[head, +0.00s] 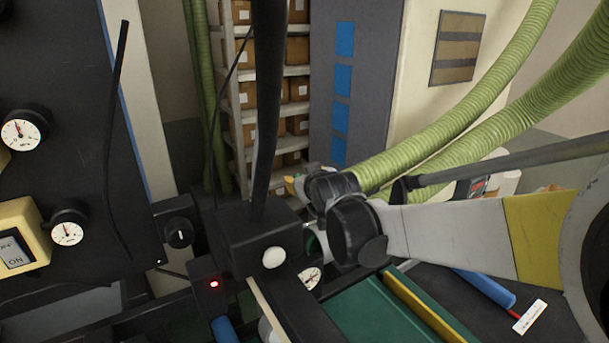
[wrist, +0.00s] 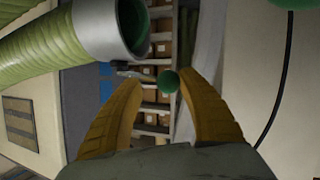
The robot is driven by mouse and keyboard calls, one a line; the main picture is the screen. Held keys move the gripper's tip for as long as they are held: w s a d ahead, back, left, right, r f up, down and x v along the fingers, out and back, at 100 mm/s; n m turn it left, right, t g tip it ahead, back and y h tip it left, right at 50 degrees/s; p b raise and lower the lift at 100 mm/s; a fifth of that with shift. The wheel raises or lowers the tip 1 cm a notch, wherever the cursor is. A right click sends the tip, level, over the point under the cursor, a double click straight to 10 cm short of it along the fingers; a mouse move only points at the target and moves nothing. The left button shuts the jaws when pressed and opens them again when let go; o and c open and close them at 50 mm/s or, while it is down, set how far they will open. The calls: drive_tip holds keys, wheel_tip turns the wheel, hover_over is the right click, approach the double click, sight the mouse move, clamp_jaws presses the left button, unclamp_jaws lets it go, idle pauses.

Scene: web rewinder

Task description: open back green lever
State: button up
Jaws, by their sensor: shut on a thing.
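A round green lever knob (wrist: 168,81) sits between the tips of my gripper (wrist: 158,84) in the wrist view. The two yellow fingers are closed in on either side of it. A thin rod shows just left of the knob. Another green round part (wrist: 290,4) is cut off at the top right edge of the wrist view. In the head view my gripper is mostly hidden behind my arm's dark wrist joints, with only a bit of yellow (head: 293,187) showing. The held knob cannot be made out there.
Green ribbed hoses (head: 450,125) run close behind my arm; one with a grey cuff (wrist: 112,28) is near the fingers. A black block with a post (head: 262,240) stands left of my wrist. A gauge panel (head: 60,150) is at left, shelves with boxes (head: 268,90) behind.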

drive_tip(key=shift+w+d+r, duration=0.15)
drive_tip(key=shift+d+r, duration=0.05)
drive_tip(key=o, duration=1.7)
drive_tip(key=shift+w+d+f, duration=0.15)
drive_tip(key=shift+w+d, duration=0.05)
drive_tip(key=shift+d, duration=0.25)
drive_tip(key=v, duration=1.2)
drive_tip(key=shift+a, duration=0.25)
drive_tip(key=shift+s, duration=0.15)
